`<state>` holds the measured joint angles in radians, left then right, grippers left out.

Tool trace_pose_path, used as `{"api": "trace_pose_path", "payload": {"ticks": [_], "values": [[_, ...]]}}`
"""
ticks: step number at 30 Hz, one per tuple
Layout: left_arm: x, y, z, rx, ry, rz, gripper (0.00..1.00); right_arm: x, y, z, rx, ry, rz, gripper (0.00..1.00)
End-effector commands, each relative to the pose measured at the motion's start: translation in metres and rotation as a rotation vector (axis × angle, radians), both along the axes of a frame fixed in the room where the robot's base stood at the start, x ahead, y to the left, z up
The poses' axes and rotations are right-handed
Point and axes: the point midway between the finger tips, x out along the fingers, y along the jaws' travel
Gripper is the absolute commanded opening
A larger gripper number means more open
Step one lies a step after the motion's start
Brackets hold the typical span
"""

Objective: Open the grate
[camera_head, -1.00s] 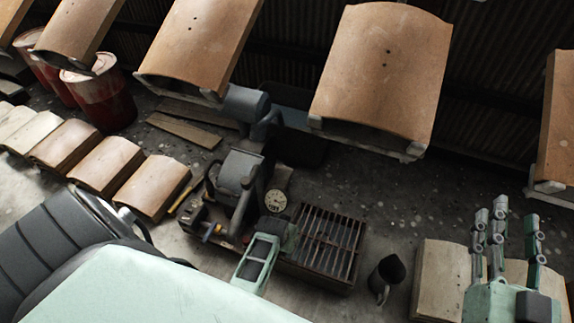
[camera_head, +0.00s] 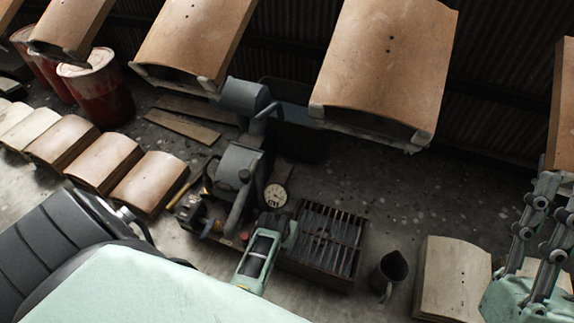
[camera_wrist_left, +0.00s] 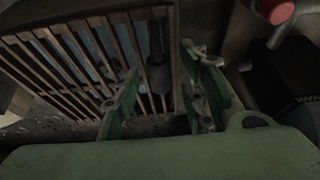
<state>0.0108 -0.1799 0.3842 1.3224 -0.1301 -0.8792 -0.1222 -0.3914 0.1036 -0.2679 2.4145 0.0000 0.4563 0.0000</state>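The grate (camera_head: 318,234) is a set of dark rusty bars lying flat on a low box, right of the machine in the head view. Its bars also fill the upper left of the left wrist view (camera_wrist_left: 75,62). My left gripper (camera_head: 283,228) is at the grate's left edge. In the left wrist view its green fingers (camera_wrist_left: 160,68) are apart, with a short dark cylindrical piece between them at the grate's edge; contact cannot be told. My right gripper (camera_head: 543,212) is at the far right, away from the grate, with its fingers apart and empty.
The grey machine (camera_head: 238,170) with a dial gauge (camera_head: 276,195) stands left of the grate. A dark jug (camera_head: 389,273) stands to its right, then a pale tile (camera_head: 450,280). Red drums (camera_head: 98,92) stand at the back left.

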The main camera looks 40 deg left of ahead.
Motion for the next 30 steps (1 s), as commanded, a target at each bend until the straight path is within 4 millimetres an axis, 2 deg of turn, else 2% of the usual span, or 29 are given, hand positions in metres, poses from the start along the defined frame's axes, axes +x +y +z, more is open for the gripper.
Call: {"api": "trace_pose_path", "payload": {"ticks": [6,19,30], "values": [[0.0001,-0.0001,0.0003,0.000,0.000,0.000,0.37,0.0001,0.0000,0.0002,0.000,0.000,0.000,0.40],[0.0001,0.0000,0.0001,0.000,0.000,0.000,0.00,0.0002,0.0001,0.0000,0.000,0.001,0.000,0.40],[-0.0001,0.0003,0.0002,0.001,0.000,-0.001,0.00,0.0002,0.0002,0.0000,0.000,0.001,0.000,0.40]]}}
